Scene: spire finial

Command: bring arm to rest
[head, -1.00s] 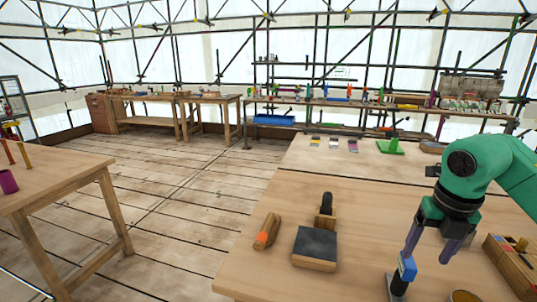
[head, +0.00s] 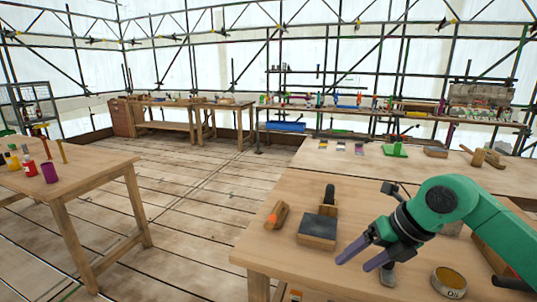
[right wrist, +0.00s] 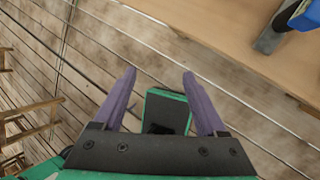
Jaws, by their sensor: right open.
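My right arm (head: 450,205) comes in from the right in the head view. Its gripper (head: 353,266) points left and down over the front of the wooden table, with its two purple fingers apart. In the right wrist view the open gripper (right wrist: 158,75) has nothing between its fingertips, and bare floorboards show beyond them. A grey metal piece (head: 387,276) stands on the table just behind the fingers, partly hidden. In the right wrist view a blue-and-grey item (right wrist: 268,40) is at the table edge, apart from the fingers. My left gripper is not in view.
The wooden table (head: 275,258) holds a dark-topped block (head: 317,232), a small wooden piece with an orange mark (head: 276,215) and a round tin (head: 449,283). Another table (head: 95,175) with bottles stands left. Open floor (head: 190,210) lies between.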

